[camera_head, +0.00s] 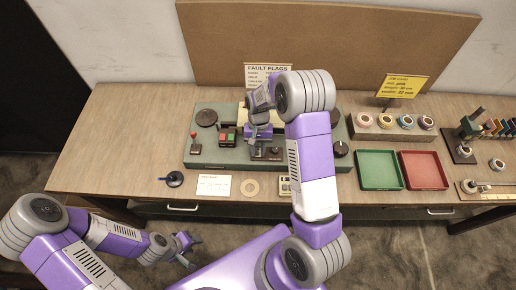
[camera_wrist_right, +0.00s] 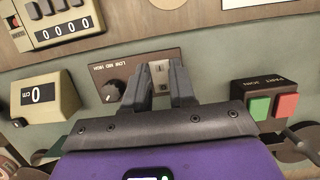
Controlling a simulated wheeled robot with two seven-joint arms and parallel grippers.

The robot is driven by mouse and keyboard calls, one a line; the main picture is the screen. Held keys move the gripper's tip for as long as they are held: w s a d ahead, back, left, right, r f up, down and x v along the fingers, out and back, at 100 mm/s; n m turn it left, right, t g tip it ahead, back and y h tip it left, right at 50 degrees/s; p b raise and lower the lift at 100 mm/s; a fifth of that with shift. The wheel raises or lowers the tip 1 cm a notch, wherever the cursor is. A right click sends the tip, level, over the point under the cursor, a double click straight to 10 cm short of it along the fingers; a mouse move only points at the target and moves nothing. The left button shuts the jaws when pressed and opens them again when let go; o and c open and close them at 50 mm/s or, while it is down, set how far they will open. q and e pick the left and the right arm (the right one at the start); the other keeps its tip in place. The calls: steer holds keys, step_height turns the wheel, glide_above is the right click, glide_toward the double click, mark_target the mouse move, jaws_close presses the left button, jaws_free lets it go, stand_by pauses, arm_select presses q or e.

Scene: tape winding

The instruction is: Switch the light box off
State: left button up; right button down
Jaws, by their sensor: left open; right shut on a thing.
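My right gripper (camera_wrist_right: 160,82) reaches down over a brown control panel (camera_wrist_right: 85,70) on the front of the grey-green machine (camera_head: 205,160). The panel carries a black knob (camera_wrist_right: 112,91) marked LOW MED HIGH and a small pale switch (camera_wrist_right: 160,70) that shows between my fingertips. The fingers are shut around the switch; their exact contact is hard to see. In the head view my right arm hides much of the machine's middle, and no lit box can be clearly made out. My left gripper (camera_head: 188,246) is open and empty, low in front of the table.
Green and red buttons (camera_wrist_right: 272,106) sit right of the panel in the wrist view, and a cm readout (camera_wrist_right: 38,95) sits left. On the table (camera_head: 130,130) are a green tray (camera_head: 379,169), a red tray (camera_head: 423,169), tape rolls (camera_head: 385,121) and a paper card (camera_head: 214,185).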

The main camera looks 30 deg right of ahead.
mark_target(258, 149)
steer(key=c, duration=0.9)
jaws_free()
steer(key=v, duration=0.7)
steer(key=shift+r+p, duration=0.3)
